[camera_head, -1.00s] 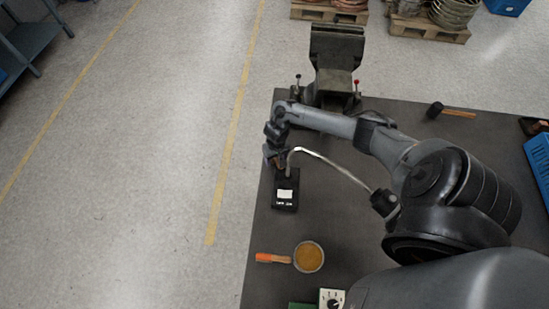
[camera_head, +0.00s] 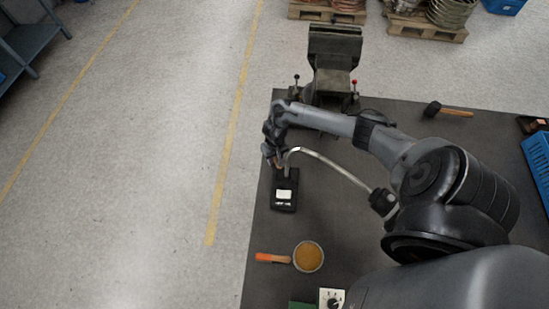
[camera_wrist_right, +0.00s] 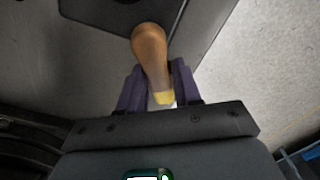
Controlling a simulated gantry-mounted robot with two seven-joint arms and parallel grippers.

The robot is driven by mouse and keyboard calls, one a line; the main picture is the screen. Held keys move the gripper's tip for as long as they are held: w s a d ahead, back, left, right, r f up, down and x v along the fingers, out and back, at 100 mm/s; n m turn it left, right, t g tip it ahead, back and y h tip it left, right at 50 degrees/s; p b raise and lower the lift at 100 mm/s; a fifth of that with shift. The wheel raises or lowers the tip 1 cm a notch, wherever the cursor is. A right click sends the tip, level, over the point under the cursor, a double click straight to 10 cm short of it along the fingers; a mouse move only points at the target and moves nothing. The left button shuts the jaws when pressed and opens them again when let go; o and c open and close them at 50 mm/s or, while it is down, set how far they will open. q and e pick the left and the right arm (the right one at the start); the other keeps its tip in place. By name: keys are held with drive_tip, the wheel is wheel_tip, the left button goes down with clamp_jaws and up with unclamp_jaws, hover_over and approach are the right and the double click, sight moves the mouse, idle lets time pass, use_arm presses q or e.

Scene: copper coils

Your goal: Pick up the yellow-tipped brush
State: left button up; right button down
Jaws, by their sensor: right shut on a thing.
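The yellow-tipped brush (camera_wrist_right: 151,55) shows in the right wrist view, with a rounded wooden handle and a yellow band (camera_wrist_right: 164,98) low between the fingers. My right gripper (camera_wrist_right: 157,88) is shut on it, with one purple finger on each side. In the head view my right gripper (camera_head: 275,160) is at the left edge of the dark table, just above a black box with a white label (camera_head: 284,193). The brush is mostly hidden there by the gripper. My left gripper is in neither view now.
A vise (camera_head: 334,70) stands at the table's far edge. A round tin with yellowish contents (camera_head: 309,257) and an orange-handled tool (camera_head: 271,258) lie nearer. A mallet (camera_head: 453,112) and blue crate (camera_head: 540,160) are at right. The table's middle is partly covered by my arm.

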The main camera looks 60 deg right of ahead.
wheel_tip(320, 180, up, 17)
drive_tip(key=p, duration=0.6)
